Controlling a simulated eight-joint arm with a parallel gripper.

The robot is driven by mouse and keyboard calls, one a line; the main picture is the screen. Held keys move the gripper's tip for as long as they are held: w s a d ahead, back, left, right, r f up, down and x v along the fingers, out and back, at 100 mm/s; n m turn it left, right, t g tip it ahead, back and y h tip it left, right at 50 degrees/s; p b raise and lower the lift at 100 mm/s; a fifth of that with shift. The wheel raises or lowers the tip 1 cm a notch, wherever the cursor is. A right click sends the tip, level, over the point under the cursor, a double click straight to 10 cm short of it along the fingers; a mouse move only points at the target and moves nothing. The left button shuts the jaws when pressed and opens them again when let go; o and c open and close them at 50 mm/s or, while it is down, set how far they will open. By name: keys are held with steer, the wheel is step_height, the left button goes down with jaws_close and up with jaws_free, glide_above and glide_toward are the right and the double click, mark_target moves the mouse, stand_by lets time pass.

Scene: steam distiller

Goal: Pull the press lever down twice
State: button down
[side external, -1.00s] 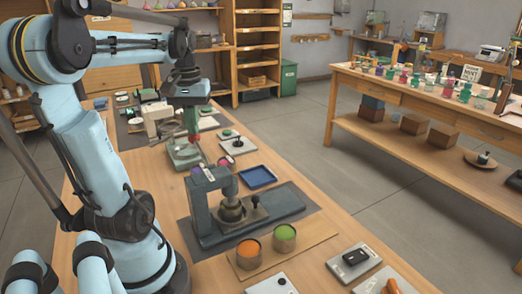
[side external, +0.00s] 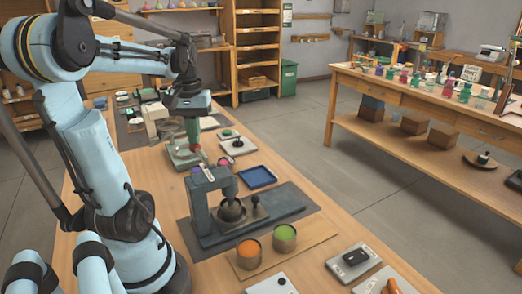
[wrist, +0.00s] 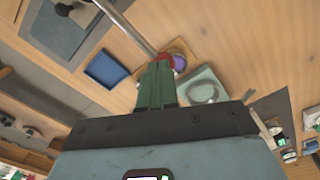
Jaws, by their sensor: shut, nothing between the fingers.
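The press (side external: 215,207) is a dark blue-grey frame on a dark mat in the middle of the bench. Its lever shows in the wrist view as a metal rod (wrist: 128,26) ending in a red knob (wrist: 166,58). The red knob (side external: 195,150) also shows small in the side view, behind the press. My gripper (side external: 193,142) has green fingers pointing down, shut, with their tips at the knob. In the wrist view the fingertips (wrist: 157,68) overlap the knob; I cannot tell if they touch it. The fingers hide part of the knob.
A blue tray (side external: 257,177) lies right of the press. An orange cup (side external: 248,252) and a green cup (side external: 285,238) stand in front. A grey-green device (side external: 180,157) with a dish stands close behind the gripper tips.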

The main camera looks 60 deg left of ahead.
stand_by(0.4)
steer(key=shift+r, duration=3.4)
steer(key=w+d+f+m+t, duration=0.2)
steer(key=w+d+f+m, duration=0.1)
steer(key=d, duration=0.5)
steer(key=w+d+f+m+t, duration=0.2)
steer(key=d+m, duration=0.3)
steer(key=d, duration=0.3)
steer(key=w+d+f+m+t, duration=0.3)
steer(key=w+d+f+m, duration=0.1)
steer(key=d, duration=0.5)
steer(key=shift+w+f, duration=0.15)
steer(key=shift+w, duration=0.35)
